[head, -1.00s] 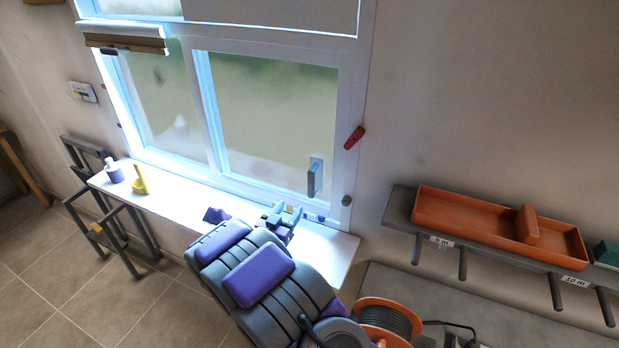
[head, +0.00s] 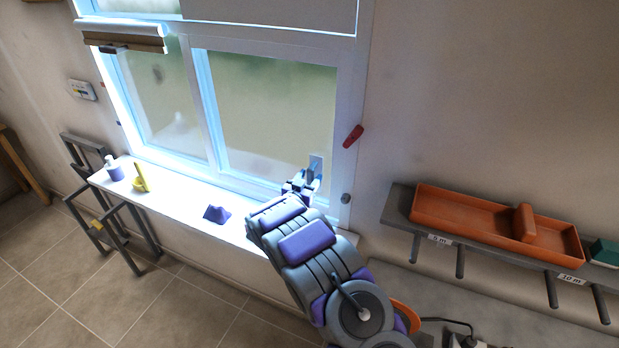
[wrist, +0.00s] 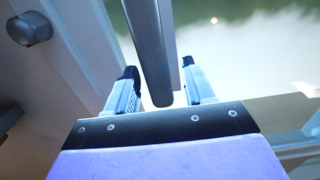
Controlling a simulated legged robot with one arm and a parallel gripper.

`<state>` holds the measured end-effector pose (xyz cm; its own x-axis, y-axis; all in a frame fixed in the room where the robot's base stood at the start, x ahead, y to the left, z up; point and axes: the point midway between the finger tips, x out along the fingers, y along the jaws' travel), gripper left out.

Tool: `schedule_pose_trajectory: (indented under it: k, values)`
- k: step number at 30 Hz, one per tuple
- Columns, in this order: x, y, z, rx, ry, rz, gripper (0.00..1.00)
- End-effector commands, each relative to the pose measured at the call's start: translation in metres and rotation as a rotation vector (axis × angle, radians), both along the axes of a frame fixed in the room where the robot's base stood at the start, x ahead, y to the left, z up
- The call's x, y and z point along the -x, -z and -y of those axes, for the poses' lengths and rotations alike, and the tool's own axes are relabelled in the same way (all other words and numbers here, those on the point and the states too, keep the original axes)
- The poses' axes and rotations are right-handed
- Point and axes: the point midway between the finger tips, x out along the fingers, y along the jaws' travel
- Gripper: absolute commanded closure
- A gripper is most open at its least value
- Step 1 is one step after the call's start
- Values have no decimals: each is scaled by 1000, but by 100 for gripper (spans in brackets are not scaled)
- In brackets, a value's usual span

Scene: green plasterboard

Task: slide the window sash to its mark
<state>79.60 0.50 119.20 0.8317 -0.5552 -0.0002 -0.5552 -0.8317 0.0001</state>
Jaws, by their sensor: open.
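The window sash (head: 207,105) is the white-framed right-hand pane. Its upright grey handle (head: 317,162) stands near the sash's right edge. My gripper (head: 302,185) is at the handle's lower end, just above the sill. In the wrist view my gripper (wrist: 163,88) is open, one finger on each side of the grey handle (wrist: 150,50). The handle's lower end lies between the fingers, with visible gaps on both sides. A small red tab (head: 103,86) sits on the left of the window frame. I cannot tell which mark is the sash's.
The white sill (head: 185,203) carries a purple wedge (head: 216,214), a yellow piece (head: 141,178) and a purple-and-white bottle (head: 114,170). A red lever (head: 353,136) and a grey knob (head: 346,198) are right of the handle. An orange tray (head: 465,215) is on a shelf farther right.

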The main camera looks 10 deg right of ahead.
Motion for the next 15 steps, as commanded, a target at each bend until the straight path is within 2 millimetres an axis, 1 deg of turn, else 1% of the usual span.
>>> schedule_pose_trajectory:
  k: [4, 11, 12, 15]
  values:
    - [-5, 0, 4, 1, 0, -1, 47]
    - [-5, 1, 4, 2, 0, -1, 47]
    - [-5, 1, 4, 2, 0, -1, 48]
    - [-5, 1, 4, 2, 0, -1, 57]
